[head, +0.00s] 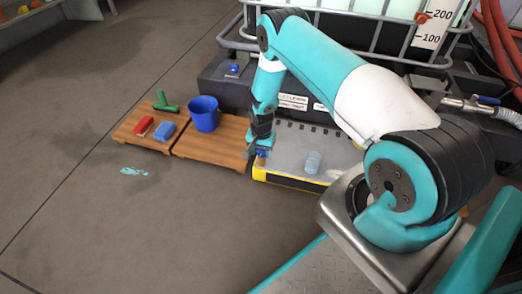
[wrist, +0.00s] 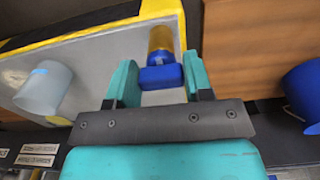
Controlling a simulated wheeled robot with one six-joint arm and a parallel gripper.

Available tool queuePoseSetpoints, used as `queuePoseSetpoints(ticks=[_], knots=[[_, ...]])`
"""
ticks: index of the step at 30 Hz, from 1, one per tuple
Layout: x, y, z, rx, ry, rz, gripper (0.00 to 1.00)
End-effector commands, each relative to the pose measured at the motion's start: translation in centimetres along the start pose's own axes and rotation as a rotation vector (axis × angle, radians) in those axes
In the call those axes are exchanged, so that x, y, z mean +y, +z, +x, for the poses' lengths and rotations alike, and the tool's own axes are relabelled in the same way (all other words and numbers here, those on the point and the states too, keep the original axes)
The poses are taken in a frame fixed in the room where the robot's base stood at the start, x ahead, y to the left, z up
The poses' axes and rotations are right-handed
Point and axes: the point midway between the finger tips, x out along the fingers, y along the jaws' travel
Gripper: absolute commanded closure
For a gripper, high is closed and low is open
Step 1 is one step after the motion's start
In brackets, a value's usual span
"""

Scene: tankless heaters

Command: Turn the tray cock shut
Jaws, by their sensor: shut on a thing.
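The tray cock has a brass body (wrist: 160,38) and a blue handle (wrist: 162,77). It sits at the corner of the grey tray (wrist: 100,62) with yellow edging, which is also in the head view (head: 285,182). My gripper (wrist: 160,82) is shut on the blue handle, with one teal finger on each side of it. In the head view my gripper (head: 262,150) is low at the tray's left end and hides most of the cock.
A clear cup (head: 313,162) stands in the tray. Left of it, wooden pallets (head: 215,155) carry a blue bucket (head: 204,114), a green tool (head: 164,103), and red (head: 140,127) and blue (head: 165,132) brushes. A caged tank stands behind.

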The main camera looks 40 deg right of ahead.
Motion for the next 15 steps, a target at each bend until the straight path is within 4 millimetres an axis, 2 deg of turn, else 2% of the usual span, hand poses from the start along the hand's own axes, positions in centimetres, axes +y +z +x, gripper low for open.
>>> queuePoseSetpoints(ticks=[9,10,12,13,15], knots=[[0.02,0.01,-0.02,-0.001,0.001,0.004,0.77],[0.02,0.01,-0.02,-0.001,0.001,0.004,0.49],[0.02,0.01,-0.02,-0.001,0.001,0.003,0.33],[0.02,0.01,-0.02,-0.001,0.0,0.003,0.28],[0.01,0.01,-0.01,0.0,0.0,0.002,0.28]])
